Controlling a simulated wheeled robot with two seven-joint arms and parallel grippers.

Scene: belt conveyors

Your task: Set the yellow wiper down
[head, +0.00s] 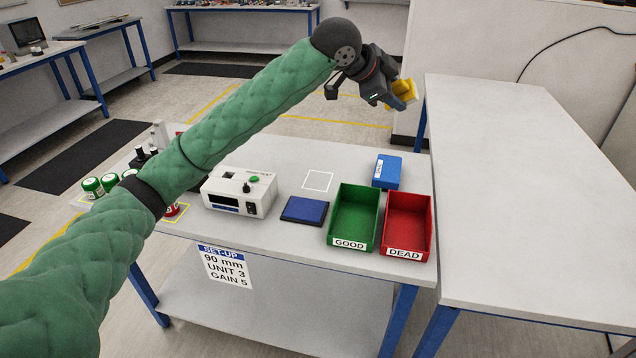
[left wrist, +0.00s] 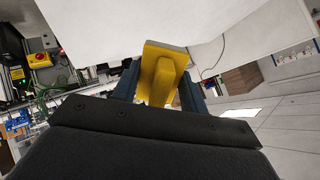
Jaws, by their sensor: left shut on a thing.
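My left gripper (head: 400,98) is raised above the far side of the workbench, near its back right. It is shut on the yellow wiper (head: 408,91), which is held in the air. In the left wrist view the yellow wiper (left wrist: 160,75) sits between the two blue-grey fingers of my left gripper (left wrist: 158,88). A flat yellow plate with a grey edge and a raised yellow grip show there. My right gripper is in neither view.
The workbench (head: 290,160) carries a white instrument box (head: 238,195), a blue pad (head: 304,210), a green GOOD bin (head: 354,215), a red DEAD bin (head: 407,225) and a blue box (head: 387,171). A white-outlined square (head: 318,181) is empty. The right table (head: 530,180) is bare.

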